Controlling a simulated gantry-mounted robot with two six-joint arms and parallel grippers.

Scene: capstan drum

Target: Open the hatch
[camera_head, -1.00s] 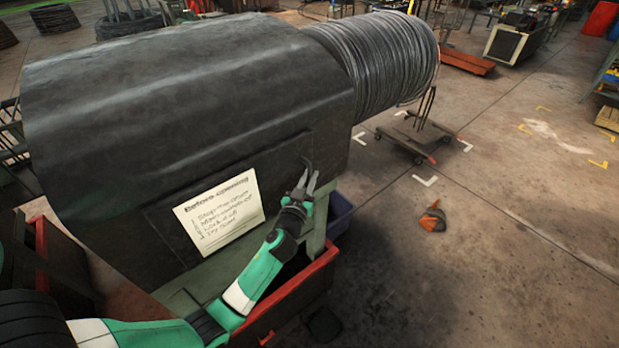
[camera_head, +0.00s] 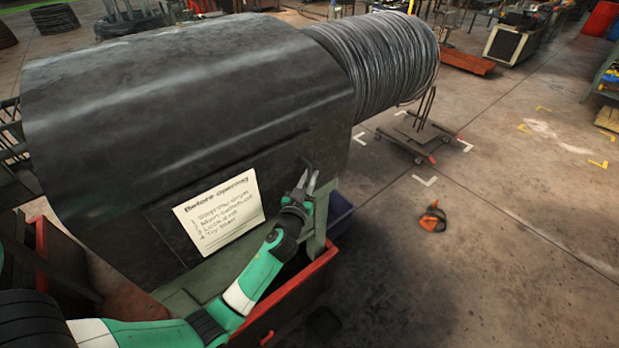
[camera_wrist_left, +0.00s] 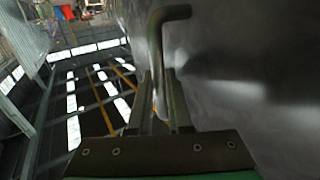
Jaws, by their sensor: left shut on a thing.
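The dark hatch panel (camera_head: 278,165) sits in the lower front side of the big black housing (camera_head: 190,85) and looks flush with it. A thin bent dark handle (camera_head: 306,162) shows near the panel's right edge. In the left wrist view the handle (camera_wrist_left: 156,45) is an L-shaped rod whose lower part runs down between the two fingers. My left gripper (camera_head: 308,182) is shut on it, and it also shows in the left wrist view (camera_wrist_left: 158,105). A paper notice headed "Before opening" (camera_head: 220,213) is on the hatch. My right gripper is not in view.
A wire coil (camera_head: 385,60) is wound on the drum at the housing's right. A red-edged bin (camera_head: 300,300) stands below the housing, under my left arm. A small cart (camera_head: 420,140) and an orange object (camera_head: 432,217) are on the floor at right, with open floor around them.

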